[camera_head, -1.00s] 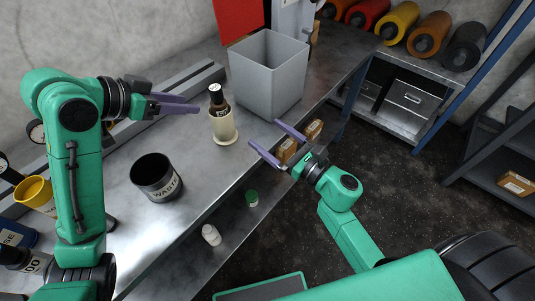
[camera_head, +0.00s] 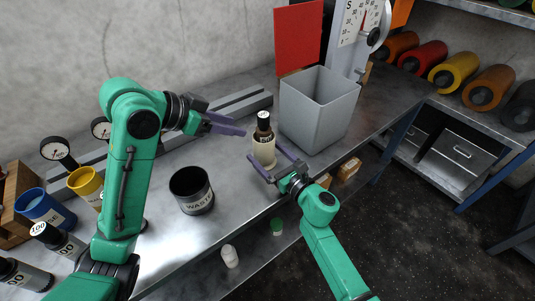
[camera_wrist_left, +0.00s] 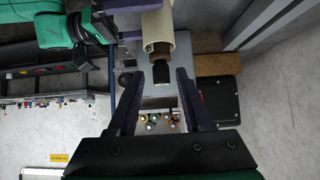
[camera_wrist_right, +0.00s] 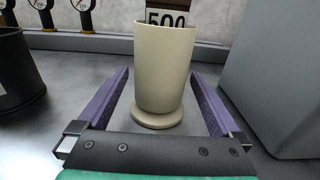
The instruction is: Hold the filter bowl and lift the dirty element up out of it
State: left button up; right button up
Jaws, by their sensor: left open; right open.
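The cream filter bowl (camera_head: 263,154) stands upright on the metal bench. The dirty element, dark with a brown band and a pale top (camera_head: 263,124), sticks up out of it. In the right wrist view the bowl (camera_wrist_right: 164,65) stands between the spread fingers of my right gripper (camera_wrist_right: 160,76), with gaps on both sides; only the element's "500" label (camera_wrist_right: 167,17) shows above the rim. My left gripper (camera_head: 243,131) is open beside the element's top, on its left. In the left wrist view the element's black end (camera_wrist_left: 161,73) appears between the open fingers.
A black cup marked WASTE (camera_head: 190,193) stands left of the bowl, near the front edge. A large grey bin (camera_head: 317,112) is close on the bowl's right. A yellow cup (camera_head: 84,182) and gauges stand at far left. Small bottles (camera_head: 230,256) sit on the lower shelf.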

grip_shut()
pick_arm(q)
jog(key=shift+o, duration=1.9)
jog(key=shift+d+r, duration=0.15)
jog(key=shift+d, duration=0.05)
jog(key=n+y, duration=0.7)
jog(key=n, duration=0.2)
send_near(263, 115)
jog(key=x, duration=1)
jog(key=shift+w+f, duration=0.1)
jog(key=shift+f, duration=0.25)
